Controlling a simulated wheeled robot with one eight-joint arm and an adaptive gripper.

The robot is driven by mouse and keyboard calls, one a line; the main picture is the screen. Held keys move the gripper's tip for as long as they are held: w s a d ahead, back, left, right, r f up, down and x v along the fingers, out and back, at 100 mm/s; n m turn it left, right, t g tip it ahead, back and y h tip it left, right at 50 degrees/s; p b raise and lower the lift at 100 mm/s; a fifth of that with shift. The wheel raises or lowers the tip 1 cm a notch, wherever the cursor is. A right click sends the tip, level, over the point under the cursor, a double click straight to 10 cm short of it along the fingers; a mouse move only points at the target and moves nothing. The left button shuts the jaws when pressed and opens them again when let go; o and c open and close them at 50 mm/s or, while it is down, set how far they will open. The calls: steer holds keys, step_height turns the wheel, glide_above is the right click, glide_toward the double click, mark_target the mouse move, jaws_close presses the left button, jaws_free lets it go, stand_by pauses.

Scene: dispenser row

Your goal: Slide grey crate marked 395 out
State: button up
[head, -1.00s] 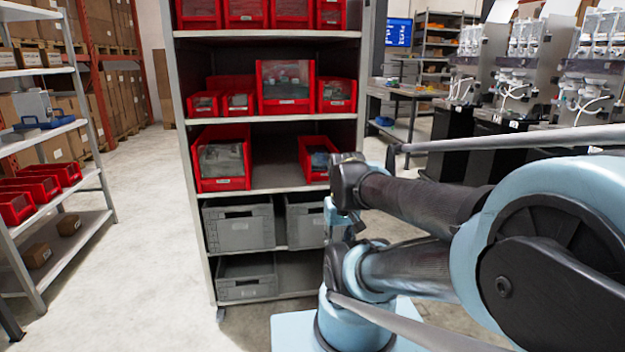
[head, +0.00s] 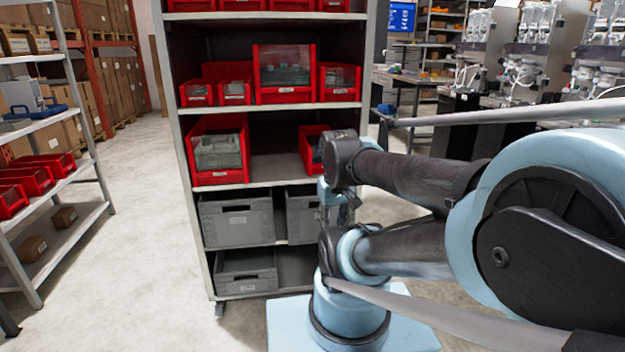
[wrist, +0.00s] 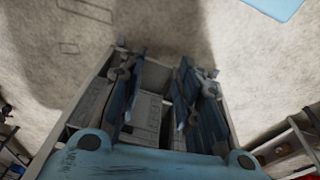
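Three grey crates show in the rack in the head view: one on the left of the lower shelf (head: 238,222), one to its right partly hidden by my arm (head: 302,218), and one on the bottom level (head: 246,273). Their labels are too small to read, so I cannot tell which is 395. In the wrist view, my gripper (wrist: 155,78) has its two blue fingers spread apart with nothing held between them. Grey crate surfaces (wrist: 147,112) show between and beyond the fingers; I cannot tell whether they touch. My gripper is not clearly visible in the head view.
The rack (head: 262,110) holds several red bins (head: 285,74) on upper shelves. A shelf unit (head: 50,150) with red bins and small boxes stands left. Clear floor (head: 130,200) lies between them. Dispensing machines (head: 540,45) stand at the back right.

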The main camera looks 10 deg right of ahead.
steer(key=w+d+r+n, duration=0.1)
steer(key=w+r+n, duration=0.3)
steer(key=w, duration=0.2)
steer(key=n+g+h, duration=0.2)
steer(key=n+h, duration=0.2)
steer(key=n, duration=0.8)
glide_above(314, 197)
step_height(314, 197, down, 4)
steer(key=f, duration=0.1)
steer(key=shift+w+a+f+n, duration=0.1)
steer(key=shift+w+f+n, duration=0.1)
steer(key=shift+w+n, duration=0.15)
steer(key=shift+x, duration=3.75)
jaws_close()
